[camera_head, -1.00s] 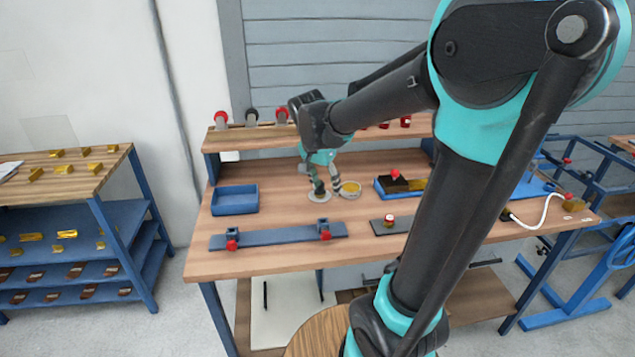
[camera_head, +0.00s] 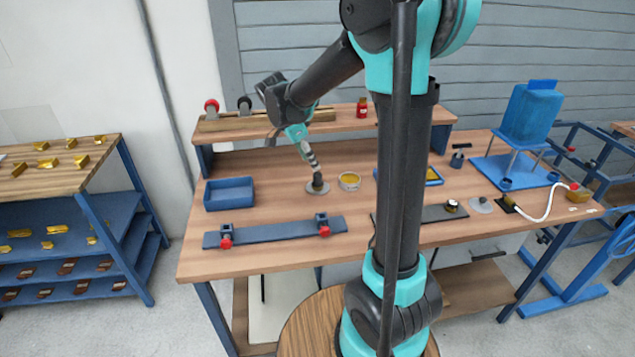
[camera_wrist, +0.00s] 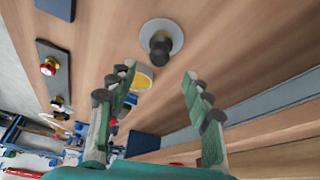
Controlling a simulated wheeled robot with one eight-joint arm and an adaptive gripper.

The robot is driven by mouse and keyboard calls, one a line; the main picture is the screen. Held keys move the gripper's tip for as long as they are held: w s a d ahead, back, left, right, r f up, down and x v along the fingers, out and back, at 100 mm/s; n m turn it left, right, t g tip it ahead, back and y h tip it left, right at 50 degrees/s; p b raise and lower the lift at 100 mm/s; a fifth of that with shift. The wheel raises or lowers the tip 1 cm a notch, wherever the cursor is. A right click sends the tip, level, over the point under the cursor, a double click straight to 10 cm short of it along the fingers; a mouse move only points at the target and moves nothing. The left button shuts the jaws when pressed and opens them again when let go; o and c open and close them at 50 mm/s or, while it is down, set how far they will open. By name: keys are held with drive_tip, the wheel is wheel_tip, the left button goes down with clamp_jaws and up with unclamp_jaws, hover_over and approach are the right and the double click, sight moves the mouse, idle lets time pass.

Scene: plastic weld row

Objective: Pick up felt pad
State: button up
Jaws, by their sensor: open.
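A flat round grey pad with a dark upright knob, which looks like the felt pad (camera_head: 312,188), lies on the workbench near the middle. It shows whole in the wrist view (camera_wrist: 177,36), at the top centre. My gripper (camera_head: 314,168) hangs tilted over the pad in the head view, its tips close to the knob. In the wrist view my gripper (camera_wrist: 158,75) has its two fingers wide apart with nothing between them. The knob lies beyond the fingertips, roughly in line with the gap. Whether a finger touches it cannot be told.
A round tin with yellow contents (camera_head: 349,181) stands just right of the pad. A blue tray (camera_head: 230,194) sits to the left. A dark rail with red clamps (camera_head: 275,232) lies in front. A raised shelf (camera_head: 340,122) runs behind. Another grey disc (camera_head: 481,205) lies further right.

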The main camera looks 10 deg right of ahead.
sight(317, 174)
drive_tip(key=shift+x, duration=4)
drive_tip(key=shift+s, duration=0.15)
drive_tip(key=shift+c, duration=0.2)
clamp_jaws()
